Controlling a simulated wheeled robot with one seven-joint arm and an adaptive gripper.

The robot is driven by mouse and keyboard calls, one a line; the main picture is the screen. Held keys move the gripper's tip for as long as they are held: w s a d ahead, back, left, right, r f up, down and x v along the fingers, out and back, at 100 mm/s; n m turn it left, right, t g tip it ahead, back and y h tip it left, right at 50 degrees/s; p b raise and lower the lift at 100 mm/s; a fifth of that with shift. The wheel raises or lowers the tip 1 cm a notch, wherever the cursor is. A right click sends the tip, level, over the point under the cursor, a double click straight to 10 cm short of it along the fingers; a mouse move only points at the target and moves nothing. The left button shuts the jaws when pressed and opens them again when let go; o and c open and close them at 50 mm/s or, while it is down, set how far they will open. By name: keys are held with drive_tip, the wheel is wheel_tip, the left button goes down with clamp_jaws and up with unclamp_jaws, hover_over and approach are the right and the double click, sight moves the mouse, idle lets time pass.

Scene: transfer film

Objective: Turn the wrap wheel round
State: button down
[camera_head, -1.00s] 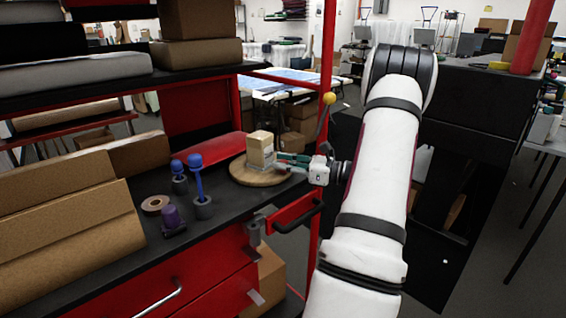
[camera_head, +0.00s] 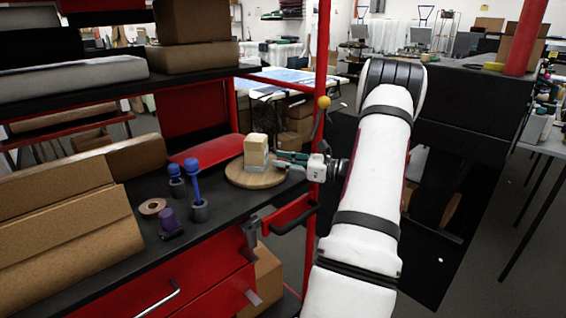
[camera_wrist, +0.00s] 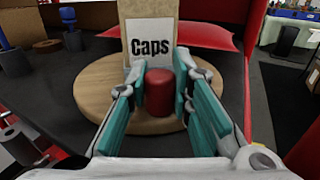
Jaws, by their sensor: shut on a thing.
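The wrap wheel (camera_head: 240,178) is a round wooden disc lying flat on the black bench top; it also shows in the wrist view (camera_wrist: 95,88). A brown box (camera_head: 256,145) stands upright on it, with a white "Caps" label facing my gripper in the wrist view (camera_wrist: 150,12). A short red knob (camera_wrist: 158,95) stands near the wheel's edge on my side, in front of the box. My gripper (camera_head: 277,157) reaches in from the right, its green fingers closed on either side of the knob (camera_wrist: 159,82). In the head view the fingers hide the knob.
Blue-topped tools (camera_head: 197,190), a tape roll (camera_head: 152,206) and a purple-topped piece (camera_head: 169,222) stand left of the wheel. A red cushion-like piece (camera_head: 208,150) lies behind it. A red post (camera_head: 319,100) and a yellow-ended lever (camera_head: 324,102) rise close to my wrist.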

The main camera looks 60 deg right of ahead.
drive_tip(key=shift+d, duration=0.1)
idle(0.4)
drive_tip(key=c, duration=1.4)
unclamp_jaws()
drive_tip(key=v, duration=1.2)
